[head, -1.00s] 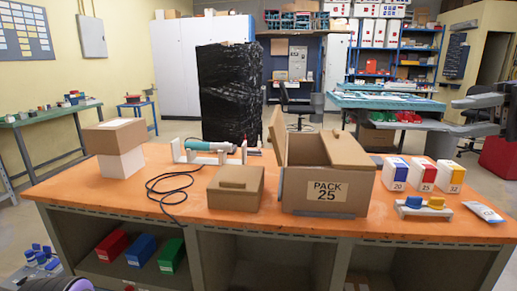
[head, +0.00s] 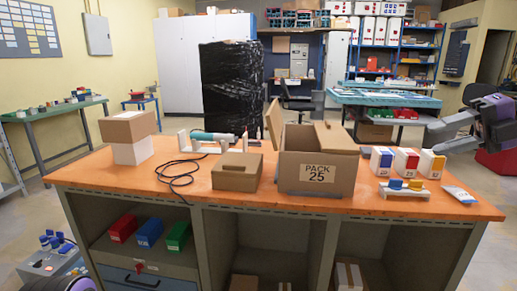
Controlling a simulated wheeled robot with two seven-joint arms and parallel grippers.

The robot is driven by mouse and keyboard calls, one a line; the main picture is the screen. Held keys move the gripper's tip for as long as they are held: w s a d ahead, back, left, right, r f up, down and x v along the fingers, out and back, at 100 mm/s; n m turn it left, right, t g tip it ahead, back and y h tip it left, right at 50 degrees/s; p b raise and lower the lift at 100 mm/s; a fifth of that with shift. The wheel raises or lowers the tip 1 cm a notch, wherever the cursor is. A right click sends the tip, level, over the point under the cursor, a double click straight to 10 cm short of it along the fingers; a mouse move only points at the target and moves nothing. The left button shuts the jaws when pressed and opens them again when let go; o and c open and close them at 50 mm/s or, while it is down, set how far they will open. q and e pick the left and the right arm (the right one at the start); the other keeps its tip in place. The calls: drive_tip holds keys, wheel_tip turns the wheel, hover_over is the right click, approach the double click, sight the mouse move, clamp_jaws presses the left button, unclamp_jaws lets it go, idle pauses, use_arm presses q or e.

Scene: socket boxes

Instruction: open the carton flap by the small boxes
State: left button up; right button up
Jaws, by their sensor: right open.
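The cardboard carton (head: 318,172), labelled PACK 25, stands on the orange workbench. Its left flap (head: 274,125) stands up, and its right flap (head: 336,138) lies slanting over the right part of the top, on the side by the small boxes. The small boxes stand in a row right of it: blue-and-white (head: 381,160), red-and-white (head: 405,161) and yellow-and-white (head: 430,165). My right gripper (head: 436,140) is open and empty, at the right above and behind the small boxes, apart from the carton. My left gripper is out of view.
A closed brown box (head: 237,172), a cable (head: 178,175) and a tool on a white stand (head: 212,137) lie left of the carton. A holder with blue and yellow pieces (head: 404,188) and a packet (head: 459,195) lie in front of the small boxes. The workbench's (head: 140,185) front left is clear.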

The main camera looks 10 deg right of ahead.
drive_tip(key=w+a+f+n+g+h, duration=0.1)
drive_tip(key=w+f+h, duration=0.25)
drive_tip(key=f, duration=0.35)
drive_tip(key=w+a+f+n+h+p, duration=0.1)
drive_tip(key=w+f+n+h, duration=0.1)
drive_tip(key=f+h, duration=0.4)
drive_tip(key=w+a+f+n+g+h, duration=0.1)
drive_tip(key=w+f+h, duration=0.2)
drive_tip(key=f, duration=0.5)
drive_tip(key=s+a+f+n+t+h+p, duration=0.1)
drive_tip(key=a+f+n+h, duration=0.2)
drive_tip(key=f+n, duration=0.45)
drive_tip(key=s+a+f+n+t+h+p, duration=0.1)
drive_tip(key=a+f+n+t+h, duration=0.2)
drive_tip(key=f, duration=0.7)
drive_tip(key=s+a+f+n+y+p, duration=0.1)
drive_tip(key=s+a+f+n+y, duration=0.3)
drive_tip(key=s+f+n, duration=0.85)
drive_tip(key=s+d+f+n+g+p, duration=0.1)
drive_tip(key=s+f+n+g, duration=0.1)
drive_tip(key=s, duration=0.9)
drive_tip(key=s+f+n+g+p, duration=0.1)
drive_tip(key=s+f+n, duration=0.3)
drive_tip(key=s, duration=0.7)
drive_tip(key=shift+d+f+g, duration=0.35)
drive_tip(key=shift+f+g, duration=0.2)
drive_tip(key=shift+g, duration=0.35)
